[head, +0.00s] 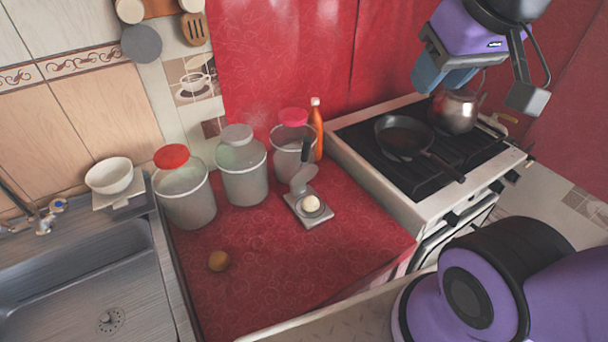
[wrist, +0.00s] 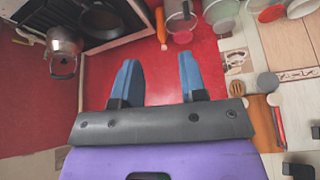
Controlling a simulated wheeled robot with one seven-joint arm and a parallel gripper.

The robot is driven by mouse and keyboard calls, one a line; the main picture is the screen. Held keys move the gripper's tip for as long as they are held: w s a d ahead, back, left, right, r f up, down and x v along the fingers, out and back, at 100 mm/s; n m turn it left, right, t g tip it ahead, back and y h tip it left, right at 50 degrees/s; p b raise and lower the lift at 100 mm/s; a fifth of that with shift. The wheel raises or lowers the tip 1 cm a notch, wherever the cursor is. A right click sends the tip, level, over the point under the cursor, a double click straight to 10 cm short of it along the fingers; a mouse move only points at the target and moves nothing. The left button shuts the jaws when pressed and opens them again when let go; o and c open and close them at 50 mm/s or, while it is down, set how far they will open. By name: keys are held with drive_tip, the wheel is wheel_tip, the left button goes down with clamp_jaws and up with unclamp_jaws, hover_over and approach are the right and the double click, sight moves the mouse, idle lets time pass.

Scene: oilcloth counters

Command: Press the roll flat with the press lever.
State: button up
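The press (head: 313,219) stands on the red counter, a small pale square base with its upper plate raised. Its lever (head: 306,151) has a dark handle and points up, in front of the pink-lidded canister. A whitish round roll (head: 311,203) sits on the base, still rounded. My gripper (head: 440,80) is high at the upper right, above the stove and well away from the press. In the wrist view its two blue fingers (wrist: 158,78) are spread apart with nothing between them. I cannot make out the roll in the wrist view.
Several lidded canisters (head: 186,196) and an orange bottle (head: 316,130) stand behind the press. A brown ball (head: 219,261) lies at the front left. The stove (head: 350,135) holds a pan (head: 402,137) and a kettle (head: 456,112). The counter's front right is clear.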

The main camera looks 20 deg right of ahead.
drive_tip(key=shift+w+r+m+g, duration=0.15)
drive_tip(key=shift+w+r+m, duration=0.1)
drive_tip(key=shift+w, duration=0.35)
drive_tip(key=shift+w+r+m+g, duration=0.15)
drive_tip(key=shift+w+m, duration=0.1)
drive_tip(key=shift+w, duration=0.3)
clamp_jaws()
drive_tip(key=w+a+f+m+g, duration=0.25)
drive_tip(key=w+m, duration=0.35)
drive_tip(key=w, duration=0.8)
drive_tip(key=w+a+f+m+g, duration=0.25)
drive_tip(key=w+f+m, duration=0.2)
drive_tip(key=w, duration=0.85)
drive_tip(key=w+a+f+m+g, duration=0.25)
drive_tip(key=w+f+m, duration=0.25)
drive_tip(key=w+f, duration=0.45)
drive_tip(key=s+f, duration=0.7)
drive_tip(key=f, duration=0.4)
drive_tip(key=shift+m, duration=0.35)
